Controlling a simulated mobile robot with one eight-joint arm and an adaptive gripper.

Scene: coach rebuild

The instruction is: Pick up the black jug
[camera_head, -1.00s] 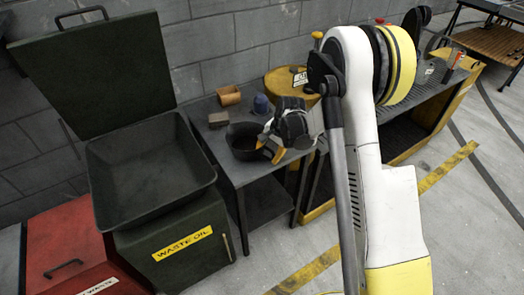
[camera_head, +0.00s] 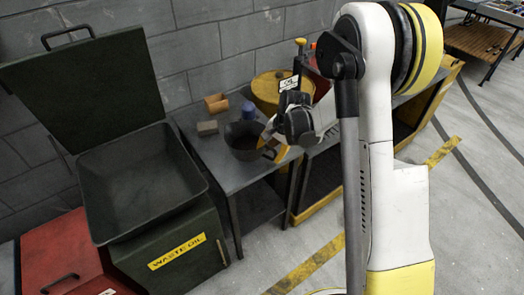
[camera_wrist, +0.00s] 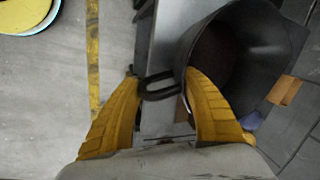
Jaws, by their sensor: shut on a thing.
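The black jug (camera_head: 243,143) is upright at the small dark table (camera_head: 238,178), near its right side. I cannot tell whether its base touches the top. My gripper (camera_head: 274,143) reaches it from the right, with its yellow fingers at the handle side. In the wrist view the jug (camera_wrist: 262,48) opens toward the camera. Its handle (camera_wrist: 160,93) lies between the two yellow fingers of my gripper (camera_wrist: 160,78), which are shut on the jug at the handle. The right finger hides part of the jug's wall.
A yellow drum (camera_head: 270,88) stands behind. Floor is clear in front.

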